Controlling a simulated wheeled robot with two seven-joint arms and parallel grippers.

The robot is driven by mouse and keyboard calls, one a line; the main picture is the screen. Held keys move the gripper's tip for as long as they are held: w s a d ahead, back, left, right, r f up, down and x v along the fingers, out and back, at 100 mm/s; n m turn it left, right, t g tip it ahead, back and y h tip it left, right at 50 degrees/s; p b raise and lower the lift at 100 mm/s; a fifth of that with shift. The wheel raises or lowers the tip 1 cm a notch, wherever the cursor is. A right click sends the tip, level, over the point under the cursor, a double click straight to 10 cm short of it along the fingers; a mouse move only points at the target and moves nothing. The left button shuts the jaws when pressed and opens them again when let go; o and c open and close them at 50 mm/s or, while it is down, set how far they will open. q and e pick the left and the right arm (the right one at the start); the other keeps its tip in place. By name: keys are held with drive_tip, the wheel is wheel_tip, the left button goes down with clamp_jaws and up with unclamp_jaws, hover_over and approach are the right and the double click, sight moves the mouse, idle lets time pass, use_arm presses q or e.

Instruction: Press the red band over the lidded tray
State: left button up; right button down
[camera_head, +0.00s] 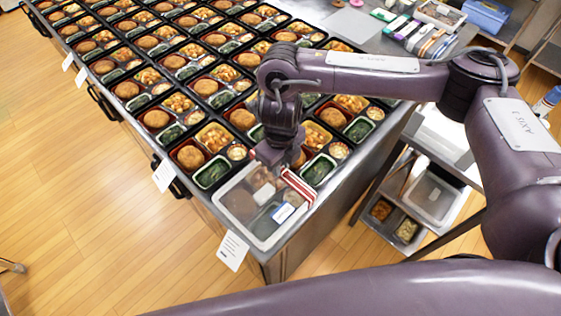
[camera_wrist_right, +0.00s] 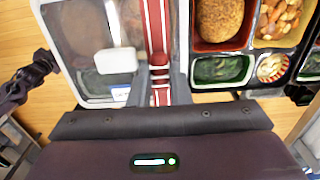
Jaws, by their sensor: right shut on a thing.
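The lidded tray (camera_head: 232,218) sits at the near corner of the table, its clear lid over the food, with a white and blue label on it. The red band (camera_head: 301,187), red with a white stripe, lies along the tray's right edge. Whether the band touches the lid all along, I cannot tell.
Rows of open bento trays (camera_head: 213,137) fill the table behind, one close beside the band. A steel shelf cart (camera_head: 432,195) with containers stands to the right. Paper tags (camera_head: 232,251) hang at the table's near-left edge. Wooden floor is free at left.

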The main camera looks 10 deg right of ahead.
idle(0.4)
drive_tip(key=shift+f+b, duration=1.3)
drive_tip(key=shift+f, duration=0.2)
drive_tip(key=shift+f, duration=0.1)
drive_tip(key=c, duration=0.7)
unclamp_jaws()
drive_tip(key=shift+r+p, duration=3.6)
drive_tip(key=shift+r, duration=0.4)
